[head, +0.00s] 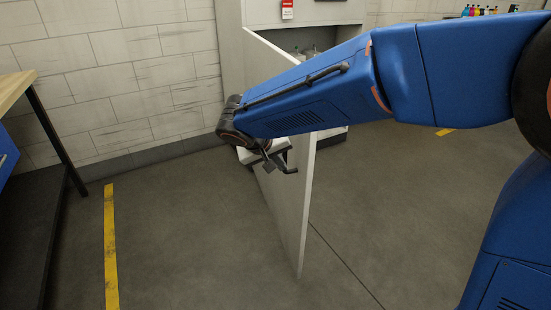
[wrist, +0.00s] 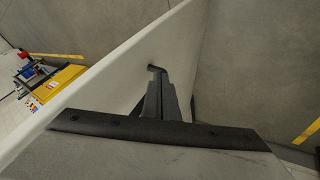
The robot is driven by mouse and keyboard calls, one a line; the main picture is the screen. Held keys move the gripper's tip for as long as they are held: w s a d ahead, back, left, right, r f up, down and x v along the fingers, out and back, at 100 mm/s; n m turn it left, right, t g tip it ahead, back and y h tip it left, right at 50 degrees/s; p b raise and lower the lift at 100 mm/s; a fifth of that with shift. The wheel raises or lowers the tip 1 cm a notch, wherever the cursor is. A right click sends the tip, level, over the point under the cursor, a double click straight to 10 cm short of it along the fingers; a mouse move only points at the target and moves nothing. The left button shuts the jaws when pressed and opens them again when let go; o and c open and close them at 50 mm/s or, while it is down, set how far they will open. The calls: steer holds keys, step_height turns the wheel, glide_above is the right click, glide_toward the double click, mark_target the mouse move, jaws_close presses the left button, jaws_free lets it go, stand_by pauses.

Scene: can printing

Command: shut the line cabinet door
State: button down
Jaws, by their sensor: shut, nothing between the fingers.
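The line cabinet door (head: 293,215) is a pale panel standing wide open, swung out from the cabinet (head: 233,60) toward me. In the wrist view the door (wrist: 120,85) runs diagonally beside my fingers. My gripper (head: 272,165) is at the door's left face in the head view. Its dark fingers (wrist: 160,97) are shut and empty, pointing along the door. My blue arm hides part of the cabinet and the door's upper part.
A wooden-topped bench (head: 16,88) stands at the left, with a yellow floor line (head: 110,245) beside it. Small coloured bottles (head: 478,10) stand far right. A yellow-and-blue unit (wrist: 52,82) shows at the wrist view's left. The floor left of the door is clear.

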mark_target(300, 169)
steer(key=shift+w+d+f, duration=0.3)
steer(key=shift+w+d, duration=0.15)
steer(key=shift+d, duration=0.3)
steer(key=shift+w+d+f, duration=0.3)
steer(key=shift+w+d, duration=0.15)
steer(key=shift+d, duration=0.25)
steer(key=shift+w+d+f, duration=0.3)
steer(key=shift+w+d, duration=0.15)
steer(key=shift+d, duration=0.3)
steer(key=shift+d, duration=0.1)
